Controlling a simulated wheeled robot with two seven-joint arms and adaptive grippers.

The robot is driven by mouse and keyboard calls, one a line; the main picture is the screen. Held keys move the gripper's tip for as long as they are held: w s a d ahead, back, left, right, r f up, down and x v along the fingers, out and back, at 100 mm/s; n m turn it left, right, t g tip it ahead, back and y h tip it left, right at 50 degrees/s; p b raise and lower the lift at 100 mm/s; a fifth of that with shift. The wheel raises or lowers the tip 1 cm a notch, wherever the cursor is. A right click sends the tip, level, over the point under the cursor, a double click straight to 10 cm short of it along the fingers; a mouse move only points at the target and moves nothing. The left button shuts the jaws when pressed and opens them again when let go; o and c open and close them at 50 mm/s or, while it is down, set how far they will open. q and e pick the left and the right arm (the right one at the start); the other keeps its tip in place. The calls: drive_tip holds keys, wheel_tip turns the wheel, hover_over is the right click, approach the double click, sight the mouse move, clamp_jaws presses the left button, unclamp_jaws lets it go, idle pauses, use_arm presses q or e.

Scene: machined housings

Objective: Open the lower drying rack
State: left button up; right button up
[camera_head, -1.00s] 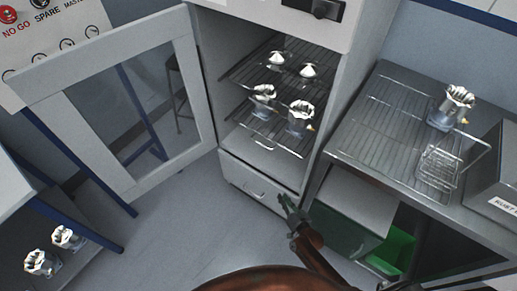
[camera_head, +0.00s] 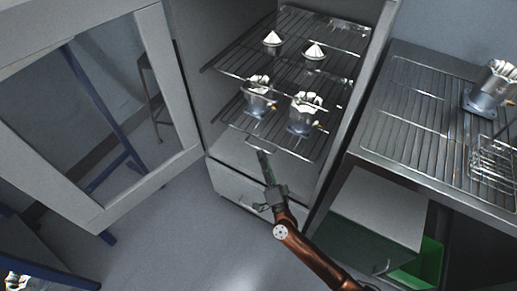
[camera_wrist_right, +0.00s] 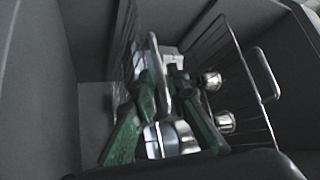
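The lower drying rack (camera_head: 276,130) is a wire shelf inside the open cabinet and carries two metal housings, one at left (camera_head: 259,98) and one at right (camera_head: 304,114). My right gripper (camera_head: 262,155) is at the rack's front edge. In the right wrist view its green fingers (camera_wrist_right: 163,85) are apart, with a looped metal handle (camera_wrist_right: 155,60) between them. I cannot tell whether they touch it. A metal part (camera_wrist_right: 172,138) shows between the finger bases. My left gripper is not in view.
The upper rack (camera_head: 240,62) holds two cone-topped parts. The cabinet door (camera_head: 170,85) stands open at left. A drawer front (camera_head: 235,188) is below the racks. A bench with a wire grid (camera_head: 410,115) stands close at right, with a green bin (camera_head: 430,262) below.

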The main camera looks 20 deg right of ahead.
sight(260, 149)
drive_tip(key=shift+b+x, duration=0.3)
drive_tip(key=shift+x, duration=1.55)
drive_tip(key=shift+c, duration=0.4)
clamp_jaws()
drive_tip(key=shift+f, duration=0.1)
